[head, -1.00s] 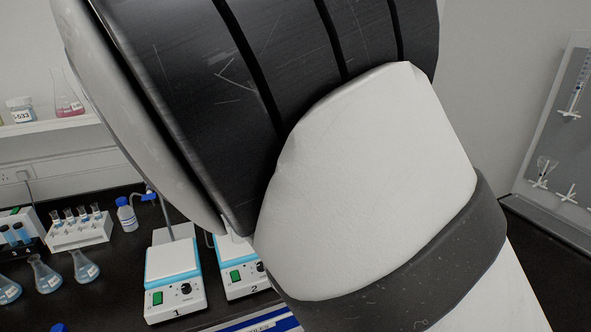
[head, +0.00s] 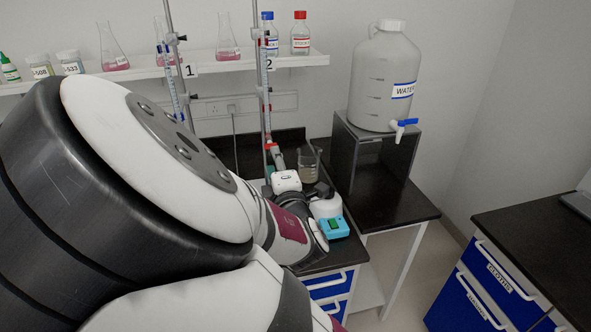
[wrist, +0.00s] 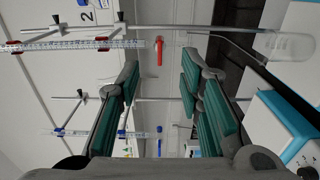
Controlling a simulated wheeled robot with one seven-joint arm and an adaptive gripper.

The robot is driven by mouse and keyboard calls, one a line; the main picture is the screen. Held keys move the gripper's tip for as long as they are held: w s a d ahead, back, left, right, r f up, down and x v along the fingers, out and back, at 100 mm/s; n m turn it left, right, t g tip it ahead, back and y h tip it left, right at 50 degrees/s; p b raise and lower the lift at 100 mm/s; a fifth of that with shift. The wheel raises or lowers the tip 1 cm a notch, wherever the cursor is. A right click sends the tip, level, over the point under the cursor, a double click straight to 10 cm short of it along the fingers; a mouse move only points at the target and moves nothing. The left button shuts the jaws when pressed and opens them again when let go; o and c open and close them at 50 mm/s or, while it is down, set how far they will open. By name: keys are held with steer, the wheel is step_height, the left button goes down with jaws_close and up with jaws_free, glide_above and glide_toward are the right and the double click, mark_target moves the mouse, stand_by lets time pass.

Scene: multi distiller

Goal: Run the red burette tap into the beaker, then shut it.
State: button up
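The burette with the red tap (wrist: 159,50) shows in the wrist view, its scaled tube (wrist: 75,44) running sideways across the picture. The red handle lies crosswise to the tube. This burette also shows in the head view (head: 264,75) beside label 2. The glass beaker (wrist: 291,46) is at the upper right of the wrist view and behind my wrist in the head view (head: 309,165). My gripper (wrist: 160,68) is open and empty, its green-padded fingers apart, with the red tap visible beyond the gap. My arm hides much of the bench in the head view.
A second burette with a blue tap (wrist: 159,142) hangs beside the red one. Clamp stand rods (head: 178,70) rise near both burettes. A white and blue stirrer (wrist: 287,125) stands close to my fingers. A water carboy (head: 384,80) stands at the right.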

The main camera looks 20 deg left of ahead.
mark_target(270, 145)
steer(key=b+x, duration=0.4)
steer(key=x, duration=0.3)
steer(key=shift+w+a, duration=0.1)
steer(key=shift+w, duration=0.05)
jaws_close()
